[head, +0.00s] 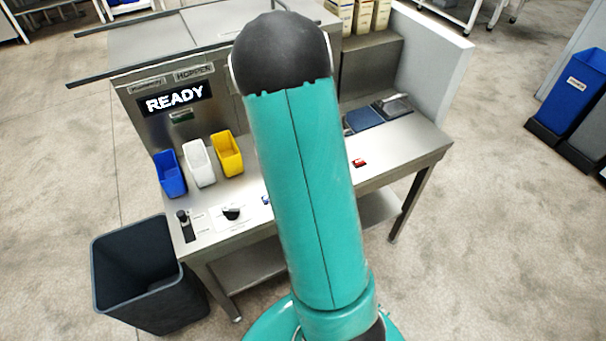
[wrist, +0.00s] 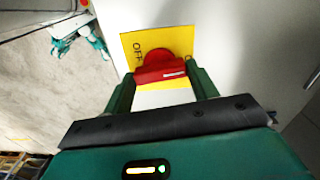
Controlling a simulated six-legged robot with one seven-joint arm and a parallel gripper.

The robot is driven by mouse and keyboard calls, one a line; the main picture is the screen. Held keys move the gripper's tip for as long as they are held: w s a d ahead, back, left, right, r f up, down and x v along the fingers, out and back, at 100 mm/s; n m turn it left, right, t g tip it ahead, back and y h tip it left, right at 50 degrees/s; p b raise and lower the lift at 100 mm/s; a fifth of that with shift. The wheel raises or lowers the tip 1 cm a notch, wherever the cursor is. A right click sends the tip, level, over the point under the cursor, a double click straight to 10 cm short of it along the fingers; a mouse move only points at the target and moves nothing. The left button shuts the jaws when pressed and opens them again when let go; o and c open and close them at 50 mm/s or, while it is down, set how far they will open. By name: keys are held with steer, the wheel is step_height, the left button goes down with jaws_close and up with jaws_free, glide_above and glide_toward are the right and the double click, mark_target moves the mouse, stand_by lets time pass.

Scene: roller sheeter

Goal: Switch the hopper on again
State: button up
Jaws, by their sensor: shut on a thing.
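In the wrist view a red rotary switch handle (wrist: 160,72) sits on a yellow plate (wrist: 128,43) with the lettering "OFF" at its left. The plate is fixed to a pale panel (wrist: 225,30). My gripper (wrist: 162,84) has its two green fingers on either side of the red handle and is shut on it. Part of the lettering at the plate's right is hidden by the finger. In the head view the hopper label (head: 194,73) is above a display (head: 175,98) reading "READY". The switch and my gripper are hidden in the head view.
A steel table (head: 235,195) holds blue (head: 170,174), white (head: 199,163) and yellow (head: 227,154) bins, a small red object (head: 359,163) and dark trays (head: 363,119). A dark waste bin (head: 150,275) stands at its left front.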

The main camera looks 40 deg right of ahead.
steer(key=shift+m, duration=0.6)
steer(key=o, duration=1)
step_height(320, 180, up, 14)
stand_by(0.8)
steer(key=s+a+r+n+t, duration=0.2)
steer(key=s+a+r+n, duration=0.1)
steer(key=a+n, duration=0.4)
steer(key=s+a+r+n+t, duration=0.1)
steer(key=s+a+r+n, duration=0.3)
steer(key=a, duration=0.7)
steer(key=s+a+r+n+t, duration=0.2)
steer(key=s+a+r+n, duration=0.2)
steer(key=a+n, duration=0.5)
step_height(320, 180, up, 3)
steer(key=shift+f+n+t, duration=0.1)
steer(key=shift+n+t, duration=0.2)
steer(key=shift+n, duration=0.2)
